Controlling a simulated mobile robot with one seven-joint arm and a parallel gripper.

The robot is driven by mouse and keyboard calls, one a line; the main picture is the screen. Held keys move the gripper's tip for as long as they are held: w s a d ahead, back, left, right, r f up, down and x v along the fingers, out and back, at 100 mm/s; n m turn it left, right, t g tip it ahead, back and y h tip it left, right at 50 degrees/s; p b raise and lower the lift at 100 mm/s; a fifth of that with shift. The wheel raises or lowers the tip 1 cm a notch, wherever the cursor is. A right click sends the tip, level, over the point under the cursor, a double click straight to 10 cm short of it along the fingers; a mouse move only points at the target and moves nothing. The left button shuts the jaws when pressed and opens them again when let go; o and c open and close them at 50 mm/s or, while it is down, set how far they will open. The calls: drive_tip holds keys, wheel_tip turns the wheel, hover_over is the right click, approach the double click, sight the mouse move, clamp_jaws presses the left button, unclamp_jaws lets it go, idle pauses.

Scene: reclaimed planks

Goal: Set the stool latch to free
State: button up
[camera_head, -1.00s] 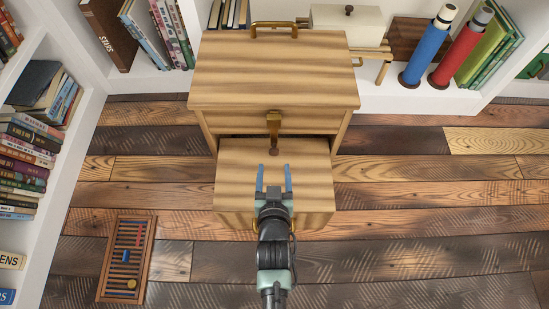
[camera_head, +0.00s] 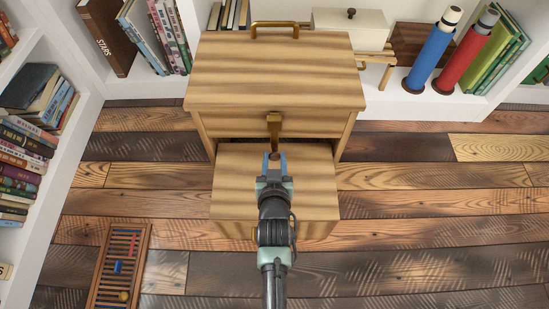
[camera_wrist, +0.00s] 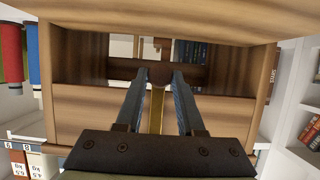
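The light wooden stool (camera_head: 275,80) has a high top and a lower front step (camera_head: 235,190). Its latch, a brass lever (camera_head: 274,122) with a dark knob at its end, is on the upper front and points towards me. In the wrist view the brass lever (camera_wrist: 157,108) runs between my fingers. My gripper (camera_head: 275,158) is above the lower step, with one blue finger on each side of the knob. The latch's pivot is hard to make out.
A brass handle (camera_head: 274,27) stands at the stool's back edge. An abacus-like frame (camera_head: 119,265) lies on the plank floor at left. White shelves with books (camera_head: 22,165) border the left and back. Blue (camera_head: 431,52) and red (camera_head: 466,55) rolls stand at right. Floor on the right is clear.

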clamp_jaws()
idle(1.0)
